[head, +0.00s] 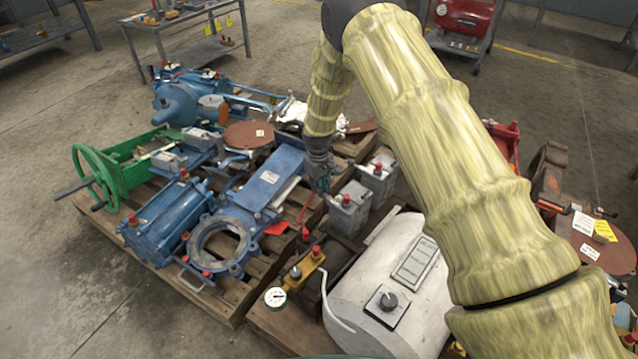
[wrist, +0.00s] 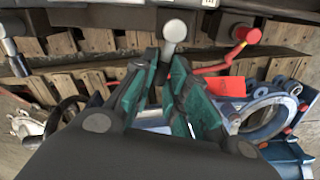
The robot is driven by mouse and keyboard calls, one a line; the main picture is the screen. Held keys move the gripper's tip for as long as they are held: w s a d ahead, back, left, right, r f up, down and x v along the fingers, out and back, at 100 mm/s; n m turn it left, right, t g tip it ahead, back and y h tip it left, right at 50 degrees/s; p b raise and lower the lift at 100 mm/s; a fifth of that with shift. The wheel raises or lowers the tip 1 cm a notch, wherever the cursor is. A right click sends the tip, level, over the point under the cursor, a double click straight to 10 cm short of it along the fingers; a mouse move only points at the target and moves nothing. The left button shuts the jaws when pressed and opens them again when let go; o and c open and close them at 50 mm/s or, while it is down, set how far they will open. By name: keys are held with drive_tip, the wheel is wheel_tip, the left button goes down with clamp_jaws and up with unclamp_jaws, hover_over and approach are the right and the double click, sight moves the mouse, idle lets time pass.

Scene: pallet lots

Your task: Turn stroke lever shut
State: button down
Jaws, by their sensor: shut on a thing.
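My gripper (wrist: 172,62) has green-lined fingers closed around a lever with a pale grey round knob (wrist: 174,31) in the wrist view. The knob sticks out past the fingertips; the lever's lower part is hidden between them. In the head view my gripper (head: 320,178) is low over the pallet, between a blue flat valve body (head: 268,178) and grey boxes with red caps (head: 349,208). The gripped lever cannot be made out there. No label shows whether it is the stroke lever, and its open or shut position cannot be told.
A red-ended lever (wrist: 240,42) stands right of my fingers, near a red tag (wrist: 226,86) and a blue ring flange (wrist: 268,116). A white tank (head: 385,270) and a yellow fitting with a gauge (head: 300,272) are close by. Clear floor (head: 60,290) lies left.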

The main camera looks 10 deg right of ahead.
drive_tip(key=shift+w+d+m+p, duration=0.1)
drive_tip(key=shift+d+m+p, duration=0.25)
drive_tip(key=shift+m+p, duration=0.45)
drive_tip(key=shift+w+d+m+p, duration=0.1)
drive_tip(key=shift+d+m+p, duration=0.4)
drive_tip(key=shift+m, duration=0.55)
drive_tip(key=shift+w+d+m+p, duration=0.1)
drive_tip(key=shift+d+m+p, duration=0.15)
drive_tip(key=shift+m+p, duration=0.6)
drive_tip(key=c, duration=1.4)
unclamp_jaws()
drive_tip(key=shift+d, duration=0.1)
drive_tip(key=r, duration=1.2)
drive_tip(key=shift+a, duration=0.35)
